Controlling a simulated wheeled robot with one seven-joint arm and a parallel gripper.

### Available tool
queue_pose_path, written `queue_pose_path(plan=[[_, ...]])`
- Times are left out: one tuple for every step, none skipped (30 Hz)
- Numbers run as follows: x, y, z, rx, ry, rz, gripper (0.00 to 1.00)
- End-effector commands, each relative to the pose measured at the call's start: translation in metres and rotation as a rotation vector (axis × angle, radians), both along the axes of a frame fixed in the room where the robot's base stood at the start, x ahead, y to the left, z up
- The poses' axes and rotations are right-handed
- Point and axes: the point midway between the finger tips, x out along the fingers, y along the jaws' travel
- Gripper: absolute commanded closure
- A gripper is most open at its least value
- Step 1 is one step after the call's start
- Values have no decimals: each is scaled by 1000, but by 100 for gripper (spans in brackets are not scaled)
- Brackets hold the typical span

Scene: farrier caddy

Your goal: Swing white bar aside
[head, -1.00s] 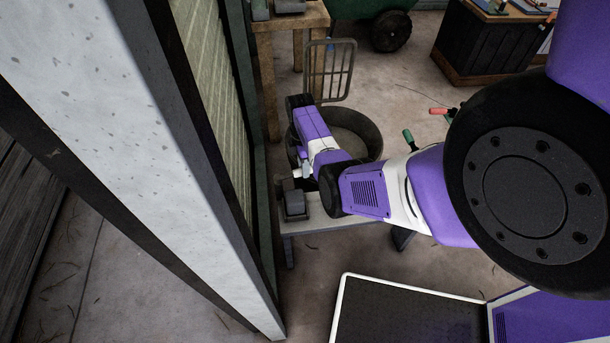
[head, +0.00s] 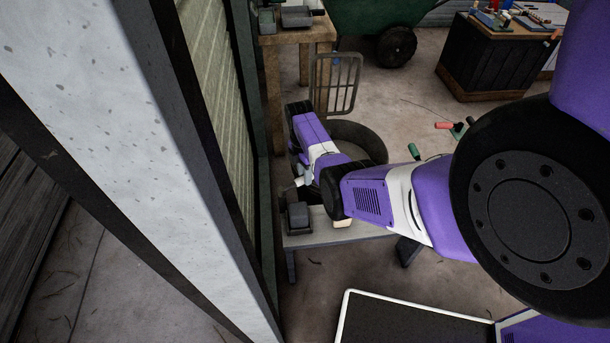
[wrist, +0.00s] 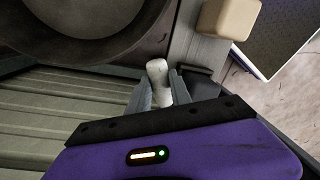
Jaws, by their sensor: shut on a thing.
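The white bar (wrist: 157,70) shows in the wrist view as a short, pale, rounded piece between my fingers. My gripper (wrist: 159,88) is shut on it, with one grey finger on each side. Most of the bar's length is hidden by the fingers and the gripper body. In the head view my gripper (head: 303,177) is low beside the green-framed wall, above a grey bench, and small there. I cannot make out the bar clearly in that view.
A grey bench (head: 352,236) carries a dark box (head: 298,216) and a cream block (wrist: 230,17). A round dark tub (head: 371,143) stands just behind my arm. A ribbed panel (wrist: 60,110) lies close to my gripper. Bare floor is open at right.

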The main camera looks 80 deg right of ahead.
Motion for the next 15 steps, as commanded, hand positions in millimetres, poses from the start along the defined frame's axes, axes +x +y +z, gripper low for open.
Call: queue_pose_path(plan=[[2,0,0,-3,-4,4,100],[2,-1,1,-3,-4,4,69],[2,-1,1,-3,-4,4,61],[2,-1,1,-4,-3,3,55],[2,-1,1,-4,-3,3,53],[2,-1,0,-2,-3,3,53],[2,0,0,-3,-3,2,53],[2,0,0,-3,-3,2,53],[1,0,0,-3,-3,2,53],[1,0,0,-2,-2,2,53],[1,0,0,-2,-2,1,53],[1,0,0,-2,-2,1,53],[1,0,0,-2,-2,1,53],[1,-1,1,-2,-2,1,53],[1,-1,3,-3,-2,1,53]])
